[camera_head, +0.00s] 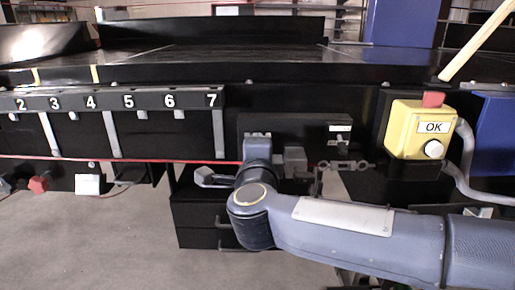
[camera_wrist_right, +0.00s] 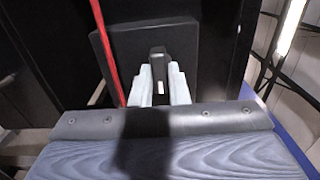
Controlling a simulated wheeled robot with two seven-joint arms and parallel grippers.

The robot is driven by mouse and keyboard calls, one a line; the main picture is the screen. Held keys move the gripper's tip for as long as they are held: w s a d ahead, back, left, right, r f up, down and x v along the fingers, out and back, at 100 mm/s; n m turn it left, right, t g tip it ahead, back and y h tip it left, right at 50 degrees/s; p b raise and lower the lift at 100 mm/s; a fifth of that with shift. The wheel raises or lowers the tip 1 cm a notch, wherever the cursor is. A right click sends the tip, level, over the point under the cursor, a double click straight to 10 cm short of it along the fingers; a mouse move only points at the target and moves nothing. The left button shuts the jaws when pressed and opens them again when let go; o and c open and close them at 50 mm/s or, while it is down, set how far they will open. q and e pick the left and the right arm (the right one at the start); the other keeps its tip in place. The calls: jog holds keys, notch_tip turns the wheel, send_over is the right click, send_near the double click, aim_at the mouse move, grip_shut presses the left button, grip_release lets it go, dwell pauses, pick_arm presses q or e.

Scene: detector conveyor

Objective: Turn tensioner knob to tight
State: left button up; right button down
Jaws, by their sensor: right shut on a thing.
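The tensioner knob (camera_wrist_right: 158,60) is a dark upright bar with a small white mark, standing in front of a black square plate (camera_wrist_right: 185,45) in the right wrist view. My right gripper (camera_wrist_right: 160,82) is shut on it, one pale finger on each side. In the head view my right arm comes in from the right, and its wrist covers the knob in front of the black panel (camera_head: 300,128). A small pale label (camera_head: 340,127) shows at the panel's right. I cannot read the knob's setting. My left gripper is in neither view.
A red cord (camera_head: 120,158) runs along the conveyor front (camera_head: 300,72) and also passes left of the plate in the wrist view (camera_wrist_right: 108,50). A grey block (camera_head: 295,160) and metal turnbuckle (camera_head: 345,165) sit right of my wrist.

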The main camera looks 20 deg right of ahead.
jog(key=c, duration=1.4)
grip_release()
jog(key=v, duration=0.7)
jog(key=shift+s, duration=0.4)
jog(key=shift+a, duration=0.15)
